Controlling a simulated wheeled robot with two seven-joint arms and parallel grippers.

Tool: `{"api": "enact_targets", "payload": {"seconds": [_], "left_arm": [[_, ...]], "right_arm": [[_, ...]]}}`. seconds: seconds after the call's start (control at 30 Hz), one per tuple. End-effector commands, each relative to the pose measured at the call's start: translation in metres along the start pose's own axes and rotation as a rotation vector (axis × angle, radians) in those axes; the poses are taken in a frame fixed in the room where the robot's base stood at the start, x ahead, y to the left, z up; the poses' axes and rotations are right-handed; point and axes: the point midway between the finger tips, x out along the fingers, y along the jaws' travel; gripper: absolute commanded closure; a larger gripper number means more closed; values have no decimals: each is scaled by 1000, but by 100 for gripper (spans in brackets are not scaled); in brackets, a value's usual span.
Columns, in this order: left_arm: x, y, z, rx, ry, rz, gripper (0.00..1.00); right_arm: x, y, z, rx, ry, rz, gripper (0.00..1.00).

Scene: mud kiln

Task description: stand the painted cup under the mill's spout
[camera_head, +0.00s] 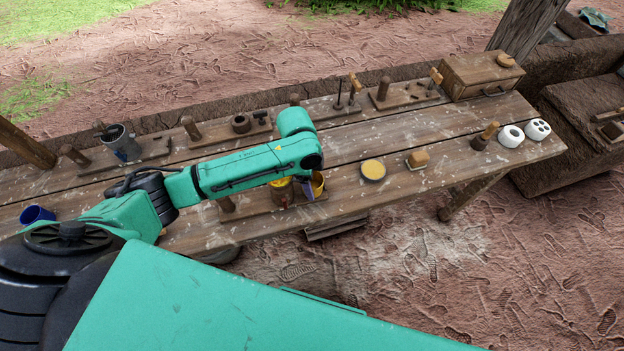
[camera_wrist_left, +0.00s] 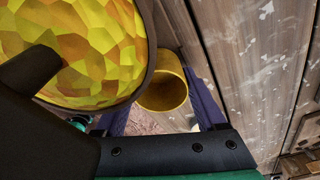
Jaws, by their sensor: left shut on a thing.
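My left gripper (camera_wrist_left: 160,95) has a purple finger on each side of a yellow cup and is shut on it. The painted cup (camera_wrist_left: 165,92) shows its hollow mouth towards the camera; most of its outside is hidden. In the head view the cup (camera_head: 318,183) is beyond the end of my green arm, by the bench's front edge. What looks like the mill (camera_head: 281,192), a yellow body partly behind my arm, stands just left of it. Its big yellow faceted top (camera_wrist_left: 90,45) fills the left of the wrist view, close to the cup. I cannot make out the spout. My right gripper is out of view.
The wooden bench (camera_head: 345,205) runs across. A yellow-topped round dish (camera_head: 373,171) and a small wooden block (camera_head: 417,159) lie right of the cup. A blue cup (camera_head: 38,214) lies at the left end. Tool boards and a wooden box (camera_head: 482,75) line the back.

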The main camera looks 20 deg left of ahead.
Motion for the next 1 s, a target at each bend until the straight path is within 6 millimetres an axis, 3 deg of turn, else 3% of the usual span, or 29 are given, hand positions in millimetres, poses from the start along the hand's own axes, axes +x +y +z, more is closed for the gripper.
{"api": "enact_targets", "payload": {"seconds": [0.27, 0.3, 0.37, 0.67, 0.77, 1.0], "left_arm": [[2, 0, 0, 0, 1, -1, 82], [3, 0, 0, 1, 1, -1, 24], [2, 0, 0, 1, 1, -2, 1], [-3, -1, 0, 0, 1, -2, 0], [-18, -2, 0, 1, 2, -4, 0], [-84, -2, 0, 1, 2, -6, 0]], "right_arm": [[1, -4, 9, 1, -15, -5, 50], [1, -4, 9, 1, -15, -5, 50], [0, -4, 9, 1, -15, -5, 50], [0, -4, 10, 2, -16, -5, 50], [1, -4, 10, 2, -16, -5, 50], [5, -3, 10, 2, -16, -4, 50]]}}
